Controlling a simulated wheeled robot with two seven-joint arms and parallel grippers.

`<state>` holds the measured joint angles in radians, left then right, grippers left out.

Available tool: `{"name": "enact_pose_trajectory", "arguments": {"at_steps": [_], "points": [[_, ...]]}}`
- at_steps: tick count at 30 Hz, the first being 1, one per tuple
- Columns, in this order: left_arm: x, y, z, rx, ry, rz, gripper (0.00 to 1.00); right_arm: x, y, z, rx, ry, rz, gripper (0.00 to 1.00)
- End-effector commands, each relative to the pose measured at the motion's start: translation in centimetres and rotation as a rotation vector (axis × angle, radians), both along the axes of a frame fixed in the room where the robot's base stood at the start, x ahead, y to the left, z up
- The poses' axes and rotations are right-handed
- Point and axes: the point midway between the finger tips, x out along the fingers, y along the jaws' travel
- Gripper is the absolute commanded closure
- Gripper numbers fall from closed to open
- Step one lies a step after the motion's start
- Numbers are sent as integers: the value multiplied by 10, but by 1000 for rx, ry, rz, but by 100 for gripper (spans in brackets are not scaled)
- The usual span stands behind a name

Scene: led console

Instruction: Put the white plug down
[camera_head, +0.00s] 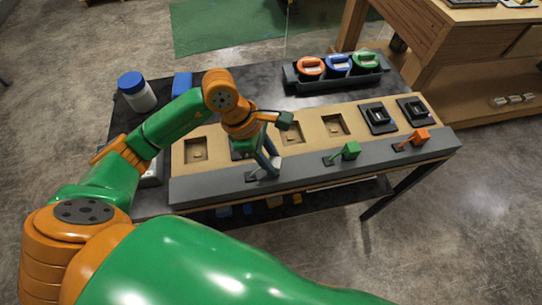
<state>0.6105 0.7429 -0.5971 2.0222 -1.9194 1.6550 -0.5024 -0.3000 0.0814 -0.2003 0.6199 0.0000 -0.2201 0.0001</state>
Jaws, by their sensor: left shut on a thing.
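My left gripper (267,164) reaches in from the left and points down over the front of the console (310,168), near its left lever. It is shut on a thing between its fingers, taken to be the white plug. The plug is too small and too covered by the fingers to make out, and I cannot tell whether it touches the console. My right gripper is out of view.
The console has tan recessed squares, two black sockets (379,117), a green lever (348,151) and an orange lever (418,137). Dark tabletop between is clear.

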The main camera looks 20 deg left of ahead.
Motion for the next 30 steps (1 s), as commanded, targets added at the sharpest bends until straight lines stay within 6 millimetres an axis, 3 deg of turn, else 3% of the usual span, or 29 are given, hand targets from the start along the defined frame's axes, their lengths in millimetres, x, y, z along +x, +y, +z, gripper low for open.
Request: {"name": "enact_pose_trajectory", "arguments": {"at_steps": [4,5,7,8,15,18,20,30], "points": [[0,0,-6,0,0,0,100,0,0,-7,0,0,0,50],[0,0,-4,0,0,0,56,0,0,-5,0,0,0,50],[0,0,-3,0,0,0,37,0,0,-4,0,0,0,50],[0,0,-3,0,0,0,34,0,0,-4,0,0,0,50],[0,0,-3,0,0,0,34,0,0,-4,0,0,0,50],[0,0,5,-1,1,0,34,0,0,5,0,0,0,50],[0,4,9,0,-3,1,34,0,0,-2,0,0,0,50],[-7,36,90,1,-5,2,34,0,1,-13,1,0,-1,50]]}}
